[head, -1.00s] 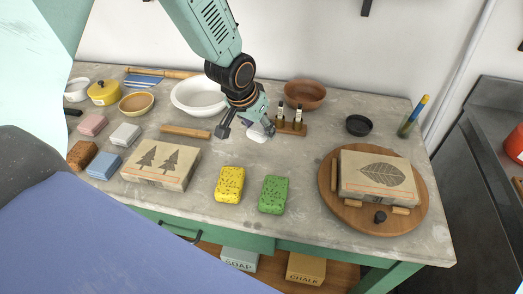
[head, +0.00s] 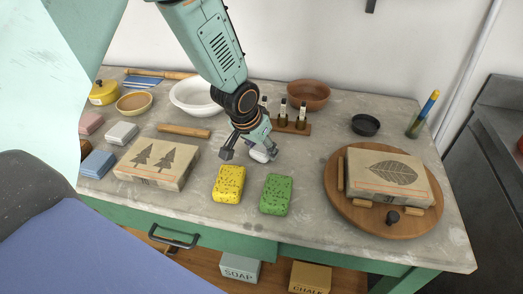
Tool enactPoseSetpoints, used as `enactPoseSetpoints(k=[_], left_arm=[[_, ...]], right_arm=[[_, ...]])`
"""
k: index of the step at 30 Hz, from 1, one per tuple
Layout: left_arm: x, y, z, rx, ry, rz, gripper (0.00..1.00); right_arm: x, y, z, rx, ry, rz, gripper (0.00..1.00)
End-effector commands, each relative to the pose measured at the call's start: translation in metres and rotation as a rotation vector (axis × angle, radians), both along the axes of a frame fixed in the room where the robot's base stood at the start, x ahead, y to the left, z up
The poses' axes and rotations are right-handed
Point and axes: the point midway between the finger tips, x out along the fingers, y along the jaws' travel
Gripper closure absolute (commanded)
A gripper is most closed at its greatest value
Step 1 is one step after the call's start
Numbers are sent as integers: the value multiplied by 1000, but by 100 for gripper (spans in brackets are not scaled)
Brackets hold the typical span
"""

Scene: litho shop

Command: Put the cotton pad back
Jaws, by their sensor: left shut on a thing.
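My left gripper (head: 248,154) comes down from the top of the view, over the table behind the yellow and green sponges. It is shut on a small white thing that looks like the cotton pad (head: 263,154), which shows at its right finger. The gripper partly hides the pad, and I cannot tell whether the pad touches the table. My right gripper is not in view.
The yellow sponge (head: 229,184) and green sponge (head: 276,194) lie in front. Behind stand a bottle rack (head: 299,128), white bowl (head: 184,97) and brown bowl (head: 308,95). A tree-printed stone (head: 140,176) lies left; a round board (head: 350,213) bears a leaf-printed stone (head: 388,174).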

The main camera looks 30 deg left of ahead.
Motion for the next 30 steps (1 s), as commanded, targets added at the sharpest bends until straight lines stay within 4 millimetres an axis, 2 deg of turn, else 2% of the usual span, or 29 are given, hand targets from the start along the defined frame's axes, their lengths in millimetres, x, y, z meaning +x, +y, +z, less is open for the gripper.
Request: enactPoseSetpoints(k=[9, 10, 18, 30], left_arm=[[0, 0, -5, 0, 1, 0, 83], [-1, 0, -5, 0, 1, 0, 48], [-1, 0, -4, 0, 1, 0, 26], [0, 0, 1, 0, 1, 1, 26]], right_arm=[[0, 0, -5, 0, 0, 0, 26], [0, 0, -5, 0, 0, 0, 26], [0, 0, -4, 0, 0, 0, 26], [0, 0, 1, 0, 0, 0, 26]])
